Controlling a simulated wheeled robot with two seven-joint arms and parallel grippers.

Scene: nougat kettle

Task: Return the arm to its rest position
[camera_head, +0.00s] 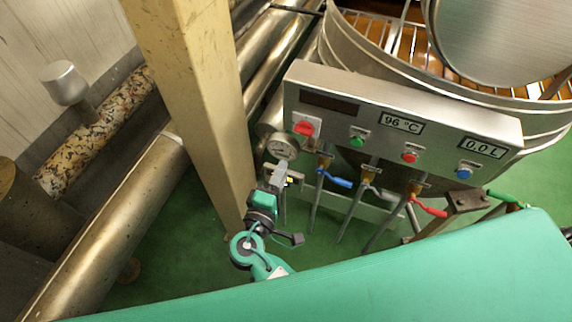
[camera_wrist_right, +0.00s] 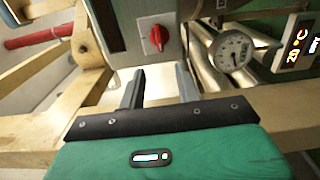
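Beyond the fingertips are a red knob (camera_wrist_right: 156,39) on a pale plate and the gauge (camera_wrist_right: 233,49). My left gripper does not show in either view.
A beige post (camera_head: 195,90) stands just left of my right arm. Valves with blue (camera_head: 334,179) and red handles (camera_head: 430,207) hang below the panel. The kettle (camera_head: 380,45) is behind. Metal pipes (camera_head: 110,225) run at left. Green floor (camera_head: 170,250) shows between.

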